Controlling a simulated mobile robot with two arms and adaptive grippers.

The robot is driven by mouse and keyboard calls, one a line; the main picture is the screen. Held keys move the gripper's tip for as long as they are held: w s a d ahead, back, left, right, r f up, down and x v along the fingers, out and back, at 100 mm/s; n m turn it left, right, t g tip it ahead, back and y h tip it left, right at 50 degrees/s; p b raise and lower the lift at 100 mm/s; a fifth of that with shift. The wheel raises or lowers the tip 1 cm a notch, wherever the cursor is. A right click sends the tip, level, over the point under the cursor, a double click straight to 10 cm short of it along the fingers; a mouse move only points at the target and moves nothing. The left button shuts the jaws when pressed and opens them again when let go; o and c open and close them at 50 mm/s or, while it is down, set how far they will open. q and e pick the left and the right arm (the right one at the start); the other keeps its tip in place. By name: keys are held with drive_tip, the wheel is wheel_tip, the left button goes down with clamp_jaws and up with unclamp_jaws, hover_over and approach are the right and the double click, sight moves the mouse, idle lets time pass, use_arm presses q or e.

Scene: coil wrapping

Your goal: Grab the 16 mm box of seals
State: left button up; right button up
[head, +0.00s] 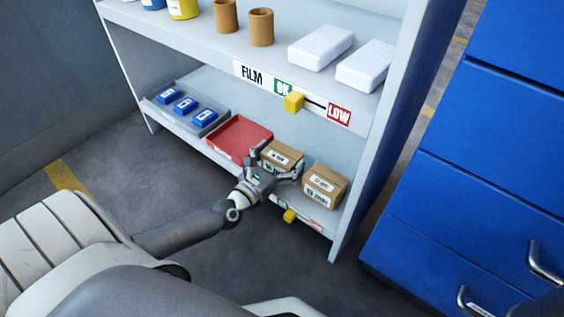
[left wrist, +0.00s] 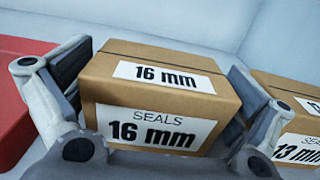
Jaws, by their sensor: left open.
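The 16 mm box of seals (left wrist: 160,97) is a brown cardboard box with white labels reading "SEALS 16 mm". In the head view the box (head: 283,157) sits on the lower shelf, partly hidden by my gripper. My left gripper (head: 276,163) is open at the front of this box. In the left wrist view its two fingers (left wrist: 160,105) stand to the left and right of the box, with the box between them. Whether the fingers touch its sides cannot be told. My right gripper is not in view.
A second box (head: 325,185), labelled 13 mm in the left wrist view (left wrist: 290,110), stands close on the right. An empty red tray (head: 238,137) is on the left, then a grey tray (head: 207,127) with blue items. The upper shelf (head: 200,45) overhangs. A blue cabinet (head: 470,180) stands right.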

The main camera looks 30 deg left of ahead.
use_arm(q)
drive_tip(key=c, duration=1.1)
drive_tip(key=shift+r, duration=0.1)
drive_tip(key=shift+c, duration=0.9)
drive_tip(key=shift+r, duration=0.15)
